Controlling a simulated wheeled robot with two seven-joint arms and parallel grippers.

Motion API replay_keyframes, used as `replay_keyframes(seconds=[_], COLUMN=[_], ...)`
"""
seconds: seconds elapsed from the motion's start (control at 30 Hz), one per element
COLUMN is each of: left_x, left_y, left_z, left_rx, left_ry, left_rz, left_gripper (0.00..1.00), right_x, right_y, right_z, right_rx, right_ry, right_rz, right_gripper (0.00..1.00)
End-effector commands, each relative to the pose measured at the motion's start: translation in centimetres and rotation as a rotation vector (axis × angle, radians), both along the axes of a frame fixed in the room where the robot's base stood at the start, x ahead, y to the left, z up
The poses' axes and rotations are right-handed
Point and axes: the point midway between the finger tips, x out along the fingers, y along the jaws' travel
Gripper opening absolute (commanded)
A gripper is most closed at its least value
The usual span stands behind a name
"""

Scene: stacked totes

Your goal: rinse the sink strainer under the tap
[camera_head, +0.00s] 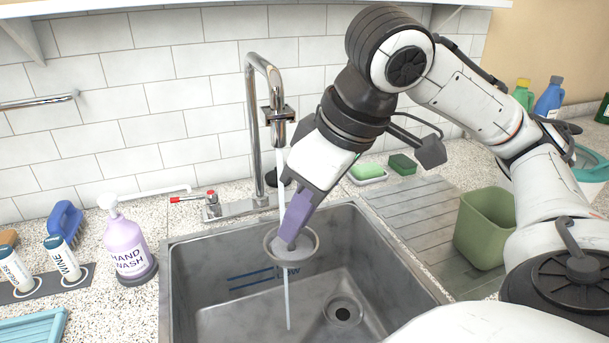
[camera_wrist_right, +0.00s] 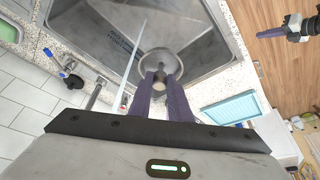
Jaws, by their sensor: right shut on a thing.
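My right gripper (camera_head: 290,238) is shut on the small round metal strainer (camera_head: 309,245) and holds it above the sink floor, below the tap (camera_head: 279,118). In the wrist view the fingers (camera_wrist_right: 164,78) grip the middle of the strainer (camera_wrist_right: 174,60). A thin water stream (camera_head: 287,305) runs from the spout down into the sink (camera_head: 210,320). In the wrist view the stream (camera_wrist_right: 134,58) passes beside the strainer; whether it touches the rim is unclear. My left gripper (camera_wrist_right: 270,33) shows only in the wrist view, far from the sink; its opening is unclear.
A green sponge (camera_head: 368,171), a dark green scourer (camera_head: 403,164) and a green bin (camera_head: 484,228) are to the right. The sink drain (camera_head: 343,311) is clear.

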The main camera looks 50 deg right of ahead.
Motion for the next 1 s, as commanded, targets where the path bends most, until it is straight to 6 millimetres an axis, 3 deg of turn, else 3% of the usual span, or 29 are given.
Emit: replay_keyframes(seconds=[0.03,0.3,0.7,1.0], left_x=[0.0,0.3,0.4,0.3], left_y=[0.0,0.1,0.1,0.1], left_z=[-0.8,-2.2,-1.1,-1.0], left_rx=[0.002,0.003,0.004,0.003], left_ry=[0.002,-0.002,-0.004,-0.003], left_rz=[0.0,0.0,0.0,0.001], left_gripper=[0.0,0.0,0.0,0.0], right_x=[0.5,2.6,5.3,5.9], right_y=[-0.3,-1.8,-3.8,-4.2], right_z=[-0.5,-0.9,-1.3,-1.5], right_rx=[0.003,0.003,0.003,0.001], right_ry=[0.0,0.0,0.003,0.001], right_rz=[-0.002,-0.001,-0.003,-0.001], right_gripper=[0.0,0.0,0.0,0.0])
